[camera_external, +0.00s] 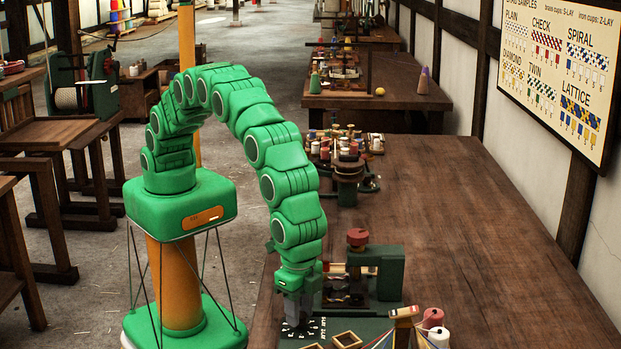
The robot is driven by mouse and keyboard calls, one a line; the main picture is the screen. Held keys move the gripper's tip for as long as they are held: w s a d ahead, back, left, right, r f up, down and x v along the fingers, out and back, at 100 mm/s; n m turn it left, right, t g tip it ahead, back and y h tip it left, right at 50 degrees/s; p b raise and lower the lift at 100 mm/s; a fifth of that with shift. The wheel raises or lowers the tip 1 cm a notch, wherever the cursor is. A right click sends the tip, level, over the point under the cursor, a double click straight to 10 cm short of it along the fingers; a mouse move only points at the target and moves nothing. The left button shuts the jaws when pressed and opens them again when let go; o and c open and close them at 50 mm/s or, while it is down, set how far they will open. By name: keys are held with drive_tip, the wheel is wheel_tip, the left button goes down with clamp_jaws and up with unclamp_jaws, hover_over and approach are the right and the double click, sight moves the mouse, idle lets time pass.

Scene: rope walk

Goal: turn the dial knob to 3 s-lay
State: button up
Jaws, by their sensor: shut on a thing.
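My gripper (296,312) reaches down at the front of the bench, over a dark green panel (375,327). It is shut on the dial knob, which the fingers hide almost wholly. White dial marks (312,328) show on the panel beside and below the fingers. They are too small to read, so I cannot tell which setting the knob points to.
A green machine with a red knob (357,238) stands right behind the gripper. Square wooden frames (346,340) and red and white spools (433,318) are at the front. A bobbin carousel (347,160) stands farther back. The right side of the bench (480,230) is clear.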

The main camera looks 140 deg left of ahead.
drive_tip(key=shift+n, duration=2.2)
drive_tip(key=o, duration=1)
drive_tip(key=shift+o, duration=0.2)
wheel_tip(320, 180, up, 7)
drive_tip(key=shift+f, duration=0.2)
drive_tip(key=shift+r, duration=0.6)
